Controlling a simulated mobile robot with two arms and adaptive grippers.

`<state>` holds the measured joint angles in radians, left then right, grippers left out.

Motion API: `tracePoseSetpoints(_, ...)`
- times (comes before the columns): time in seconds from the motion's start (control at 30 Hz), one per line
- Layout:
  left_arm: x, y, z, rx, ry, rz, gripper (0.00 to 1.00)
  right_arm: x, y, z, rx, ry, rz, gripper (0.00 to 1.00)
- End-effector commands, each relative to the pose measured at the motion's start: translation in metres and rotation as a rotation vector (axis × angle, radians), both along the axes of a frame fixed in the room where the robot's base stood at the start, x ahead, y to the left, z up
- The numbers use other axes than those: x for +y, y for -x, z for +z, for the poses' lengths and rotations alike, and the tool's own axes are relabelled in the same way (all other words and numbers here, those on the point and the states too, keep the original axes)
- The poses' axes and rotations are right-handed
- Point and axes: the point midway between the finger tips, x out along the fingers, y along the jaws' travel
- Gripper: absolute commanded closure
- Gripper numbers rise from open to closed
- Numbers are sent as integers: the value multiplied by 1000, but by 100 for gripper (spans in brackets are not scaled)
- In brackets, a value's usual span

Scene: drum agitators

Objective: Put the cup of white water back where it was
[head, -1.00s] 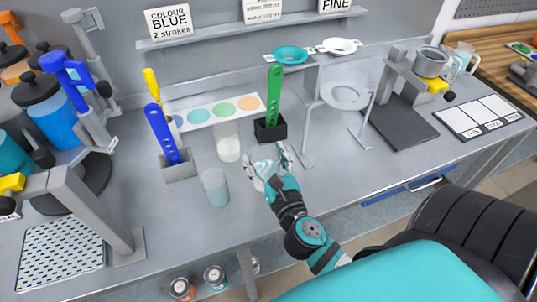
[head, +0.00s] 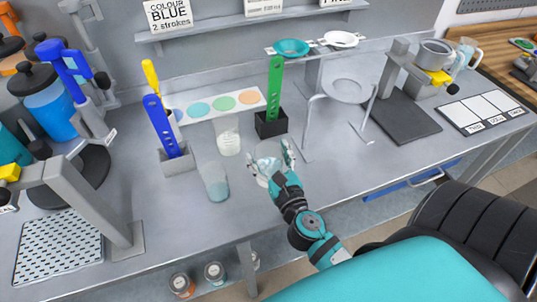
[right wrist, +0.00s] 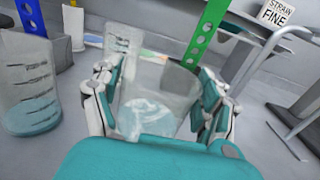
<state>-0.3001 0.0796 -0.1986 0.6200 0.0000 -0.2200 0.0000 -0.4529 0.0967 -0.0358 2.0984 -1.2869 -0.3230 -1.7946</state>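My right gripper (head: 274,158) is at the front middle of the bench, its fingers on both sides of a clear cup (head: 267,163) with whitish liquid. In the right wrist view the cup (right wrist: 155,100) stands between the fingers, close against them; it looks held and roughly upright. I cannot tell whether its base touches the bench. Another clear cup with pale liquid (head: 228,138) stands behind it to the left, and a cup with pale blue liquid (head: 215,182) stands to its left. My left gripper is not in view.
A black holder with a green perforated strip (head: 275,95) stands just behind the held cup. A grey holder with a blue strip (head: 163,128) stands at the left. A ring stand (head: 348,90) is at the right. The bench front between the held cup and the ring stand is clear.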

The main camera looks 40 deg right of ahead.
Motion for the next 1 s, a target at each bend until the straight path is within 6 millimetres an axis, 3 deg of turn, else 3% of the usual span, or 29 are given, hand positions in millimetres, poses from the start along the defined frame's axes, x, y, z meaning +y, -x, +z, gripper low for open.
tracePoseSetpoints(0.03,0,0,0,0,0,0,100,0,0,0,0,0,0,15)
tracePoseSetpoints(0.1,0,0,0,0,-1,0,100,0,0,0,0,0,0,6)
tracePoseSetpoints(0.47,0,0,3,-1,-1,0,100,0,2,4,1,0,0,6)
tracePoseSetpoints(1.0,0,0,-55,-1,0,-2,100,24,100,-4,3,-1,1,6)
